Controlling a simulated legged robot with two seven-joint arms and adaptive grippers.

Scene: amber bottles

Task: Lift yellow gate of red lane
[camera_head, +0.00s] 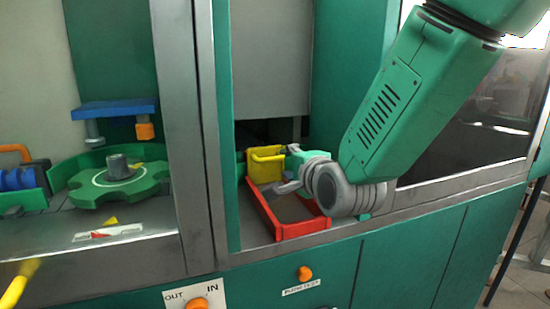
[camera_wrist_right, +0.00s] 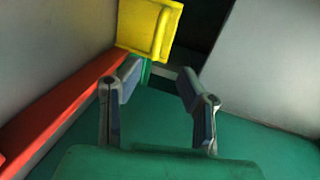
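The yellow gate (camera_head: 266,165) stands at the far end of the red lane (camera_head: 262,212) in the head view. In the right wrist view the gate (camera_wrist_right: 148,25), with a raised handle bar, is at the top, beyond my fingertips. The red lane wall (camera_wrist_right: 62,105) runs along the left there. My right gripper (camera_head: 288,170) reaches over the lane close to the gate. In the right wrist view its two fingers (camera_wrist_right: 158,76) are apart with nothing between them. The gripper and gate look close, but no grip on the gate shows. My left gripper is not in view.
A grey panel (camera_head: 271,60) hangs above the dark opening behind the gate. A grey post (camera_head: 200,120) stands left of the lane. Further left are a green star wheel (camera_head: 118,181) and a blue block (camera_head: 115,108). Orange knobs (camera_head: 305,272) are on the cabinet front.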

